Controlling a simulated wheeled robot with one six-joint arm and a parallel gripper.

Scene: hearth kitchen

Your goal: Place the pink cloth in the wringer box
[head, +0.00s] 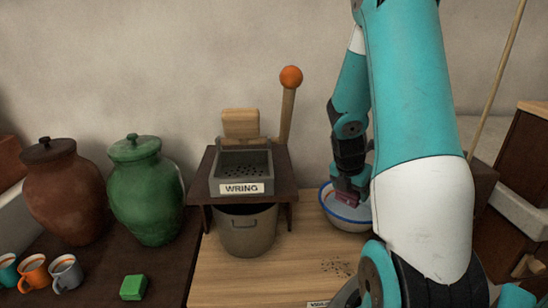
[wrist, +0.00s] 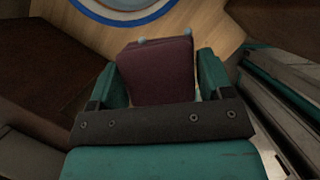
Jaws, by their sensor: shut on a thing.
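The pink cloth (head: 347,201) is a small folded pad in my gripper, low over the white bowl with a blue rim (head: 328,212). In the wrist view the cloth (wrist: 156,72) looks dark pink, sits between the two teal fingers, and has small pale-blue beads at its far edge. My gripper (head: 349,193) is shut on it; my arm hides part of the bowl. The wringer box (head: 241,188) is a grey open-topped box labelled WRING with holes in its floor. It stands left of my gripper, and no cloth shows inside.
A wooden press block (head: 241,124) stands raised behind the box. A lever with an orange knob (head: 290,77) rises at its right. A metal bucket (head: 247,231) sits below. Jars (head: 146,190), mugs (head: 66,273) and a green block (head: 133,287) are at left.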

